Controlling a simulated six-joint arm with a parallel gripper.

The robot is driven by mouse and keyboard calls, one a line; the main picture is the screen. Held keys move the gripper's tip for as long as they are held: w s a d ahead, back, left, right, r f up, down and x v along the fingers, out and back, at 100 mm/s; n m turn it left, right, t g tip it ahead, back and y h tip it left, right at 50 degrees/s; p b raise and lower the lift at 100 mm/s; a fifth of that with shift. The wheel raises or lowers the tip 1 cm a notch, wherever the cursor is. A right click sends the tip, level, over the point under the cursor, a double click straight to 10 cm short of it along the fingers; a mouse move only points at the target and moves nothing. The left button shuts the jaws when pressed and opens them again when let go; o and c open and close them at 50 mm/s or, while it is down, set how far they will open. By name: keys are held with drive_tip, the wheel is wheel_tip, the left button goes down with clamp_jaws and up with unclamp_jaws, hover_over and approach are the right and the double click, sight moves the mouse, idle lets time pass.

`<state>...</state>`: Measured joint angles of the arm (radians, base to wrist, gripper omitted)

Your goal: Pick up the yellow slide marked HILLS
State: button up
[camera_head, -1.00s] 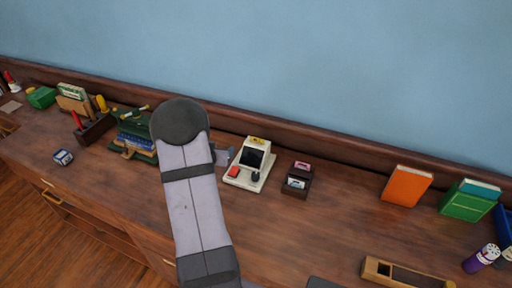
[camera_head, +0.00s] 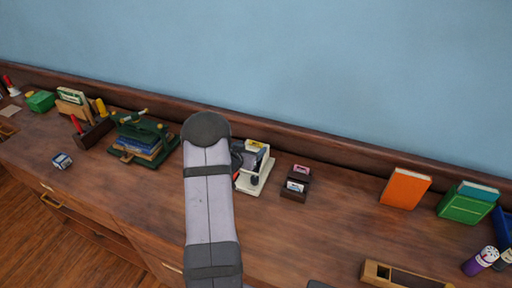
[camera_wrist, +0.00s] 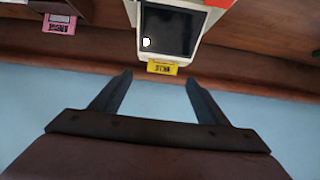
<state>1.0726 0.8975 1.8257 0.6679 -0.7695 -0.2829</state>
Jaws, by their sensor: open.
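The yellow slide (camera_wrist: 162,68) sticks out of the top of the white viewer (camera_wrist: 198,25) with a dark screen. Its lettering shows upside down and is too small to read surely. In the head view the yellow slide (camera_head: 256,143) is at the back of the white viewer (camera_head: 250,186), partly covered by my arm. My gripper (camera_wrist: 158,79) is open and empty. In the wrist view its two fingertips are on either side of the yellow slide in the picture, apart from it.
A dark holder (camera_head: 291,195) with pink and white slides stands right of the viewer; its pink slide (camera_wrist: 59,24) shows in the wrist view. A green stand with books (camera_head: 141,142) is to the left. An orange book (camera_head: 405,188) stands farther right. The wall (camera_head: 300,60) is behind.

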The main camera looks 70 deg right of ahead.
sight(256, 143)
drive_tip(key=shift+w+p+x, duration=0.1)
drive_tip(key=shift+p+x, duration=0.55)
drive_tip(key=shift+x, duration=0.65)
drive_tip(key=shift+w+p+x, duration=0.15)
drive_tip(key=shift+p+x, duration=0.5)
drive_tip(key=shift+x, duration=0.6)
drive_tip(key=c, duration=1.1)
